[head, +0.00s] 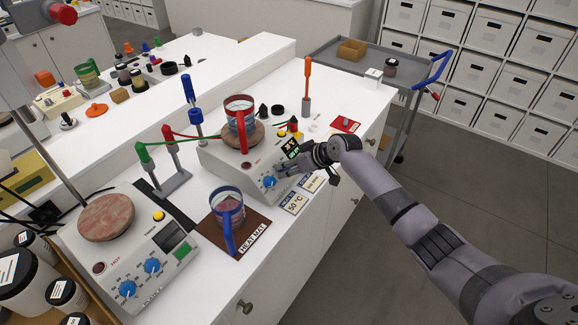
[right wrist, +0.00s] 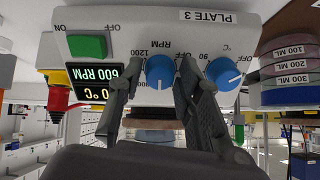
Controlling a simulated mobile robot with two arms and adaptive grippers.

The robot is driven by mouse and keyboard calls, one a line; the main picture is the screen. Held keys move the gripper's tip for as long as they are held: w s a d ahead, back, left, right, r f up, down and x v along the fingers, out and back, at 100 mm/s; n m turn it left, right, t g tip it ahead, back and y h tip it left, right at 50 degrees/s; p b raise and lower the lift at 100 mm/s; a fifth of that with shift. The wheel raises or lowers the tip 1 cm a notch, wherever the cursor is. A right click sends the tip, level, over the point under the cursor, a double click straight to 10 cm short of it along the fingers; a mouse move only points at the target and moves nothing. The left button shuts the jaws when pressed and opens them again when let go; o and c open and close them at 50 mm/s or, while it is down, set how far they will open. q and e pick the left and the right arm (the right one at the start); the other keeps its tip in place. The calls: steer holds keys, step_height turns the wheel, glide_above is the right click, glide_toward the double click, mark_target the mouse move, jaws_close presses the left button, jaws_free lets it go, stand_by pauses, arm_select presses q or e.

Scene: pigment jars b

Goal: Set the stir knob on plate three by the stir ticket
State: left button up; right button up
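Plate three (head: 225,160) is a white hot plate near the middle of the head view, with a red-handled glass mug (head: 239,112) on its brown top. The right wrist view shows its panel upside down, labelled PLATE 3. The blue RPM knob (right wrist: 160,72) lies between the two fingertips of my right gripper (right wrist: 158,80), with a gap visible on each side. The display (right wrist: 92,76) reads 600 RPM. The blue °C knob (right wrist: 222,72) sits beside it. Tickets lie before the plate: one reads 50 °C (head: 296,203), another (head: 312,182) is too small to read. My left gripper is not in view.
A blue-handled mug (head: 228,218) stands on the brown heat mat (head: 254,238). Another hot plate (head: 135,250) is at the front left. Clamp stands (head: 172,178) rise behind the mat. A grey trolley (head: 335,52) is beyond the bench.

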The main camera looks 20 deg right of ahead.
steer(key=shift+o, duration=1.1)
steer(key=shift+s+r, duration=0.1)
steer(key=v, duration=1.1)
steer(key=shift+s+d+r, duration=0.2)
steer(key=shift+d+r, duration=0.05)
